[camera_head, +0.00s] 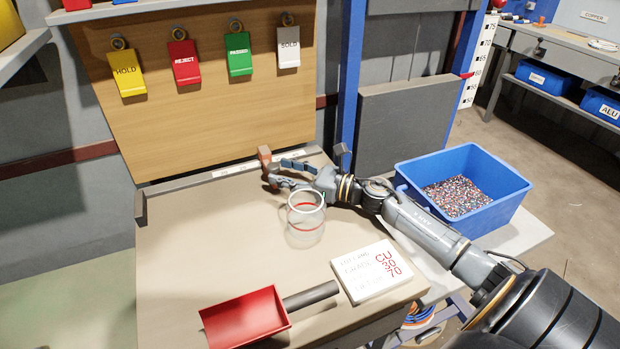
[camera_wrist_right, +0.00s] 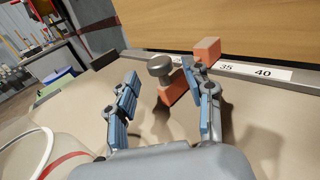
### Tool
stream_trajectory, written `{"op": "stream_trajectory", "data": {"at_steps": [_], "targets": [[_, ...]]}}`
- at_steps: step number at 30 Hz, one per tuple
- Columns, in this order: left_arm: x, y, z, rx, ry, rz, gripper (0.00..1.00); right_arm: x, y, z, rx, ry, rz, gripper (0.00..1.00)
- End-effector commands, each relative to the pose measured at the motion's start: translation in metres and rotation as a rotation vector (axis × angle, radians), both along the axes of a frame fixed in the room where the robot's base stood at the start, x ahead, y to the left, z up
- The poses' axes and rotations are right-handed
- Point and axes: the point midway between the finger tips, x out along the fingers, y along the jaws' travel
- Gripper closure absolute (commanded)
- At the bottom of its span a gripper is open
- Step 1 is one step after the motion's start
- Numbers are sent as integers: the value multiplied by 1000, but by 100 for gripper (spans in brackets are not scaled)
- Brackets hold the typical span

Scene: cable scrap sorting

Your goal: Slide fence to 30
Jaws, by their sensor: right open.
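The fence, an orange-red block with a grey knob, is at the rail along the back edge of the bench. Its upright end (camera_head: 264,153) shows in the head view just beyond my right gripper (camera_head: 274,171). In the right wrist view the fence (camera_wrist_right: 206,50) runs behind the right finger, and its knob (camera_wrist_right: 160,66) appears between the two fingers of the open right gripper (camera_wrist_right: 160,88). I cannot tell whether a finger touches it. My left gripper is out of view.
A clear jar with a red band (camera_head: 306,218) stands below my right wrist. A red scoop (camera_head: 245,317) and a white lettered block (camera_head: 371,272) lie nearer. A blue bin of granules (camera_head: 463,185) is to the right. The bench's left part is clear.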

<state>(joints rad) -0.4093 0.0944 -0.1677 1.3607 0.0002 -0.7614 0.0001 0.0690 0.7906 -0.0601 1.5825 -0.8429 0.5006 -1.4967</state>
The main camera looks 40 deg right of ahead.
Motion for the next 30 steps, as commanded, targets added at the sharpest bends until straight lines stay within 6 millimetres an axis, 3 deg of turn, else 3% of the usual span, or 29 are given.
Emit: {"op": "stream_trajectory", "data": {"at_steps": [6, 13, 30], "targets": [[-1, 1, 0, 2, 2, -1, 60, -39, -22, -2, 0, 4, 1, 48], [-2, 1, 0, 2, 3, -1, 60, -66, -39, -2, 2, 3, 2, 48], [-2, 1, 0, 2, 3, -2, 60, -74, -44, 0, 1, 1, 2, 48]]}}
